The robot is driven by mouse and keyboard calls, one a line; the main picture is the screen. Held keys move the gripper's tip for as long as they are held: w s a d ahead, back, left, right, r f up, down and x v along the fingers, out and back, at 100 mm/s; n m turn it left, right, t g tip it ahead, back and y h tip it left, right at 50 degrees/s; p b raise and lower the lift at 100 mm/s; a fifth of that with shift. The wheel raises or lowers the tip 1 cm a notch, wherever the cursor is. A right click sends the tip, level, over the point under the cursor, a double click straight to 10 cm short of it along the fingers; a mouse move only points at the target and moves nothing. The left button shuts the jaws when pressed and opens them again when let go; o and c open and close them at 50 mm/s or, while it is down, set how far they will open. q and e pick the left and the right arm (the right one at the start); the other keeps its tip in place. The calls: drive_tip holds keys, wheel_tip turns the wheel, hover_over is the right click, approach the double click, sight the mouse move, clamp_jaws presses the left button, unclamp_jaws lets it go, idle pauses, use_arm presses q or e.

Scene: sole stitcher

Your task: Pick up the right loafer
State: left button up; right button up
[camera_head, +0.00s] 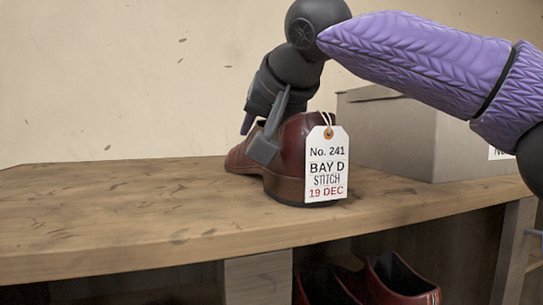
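A dark red-brown leather loafer (290,150) rests on the wooden bench top (130,210), heel toward me and toe to the left. A white tag (326,165) reading "No. 241 BAY D STITCH 19 DEC" hangs at its heel. My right gripper (256,134) reaches down over the loafer from above, on my purple-sleeved arm. One finger is in front of the shoe's near side; the other shows farther left, apart from it. Whether the fingers press on the leather is hidden. My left gripper is not in view.
A grey-brown cardboard box (395,135) stands on the bench behind and right of the loafer. More red-brown shoes (395,280) sit on the shelf under the bench top. The left of the bench top is clear.

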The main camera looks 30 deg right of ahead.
clamp_jaws()
idle(1.2)
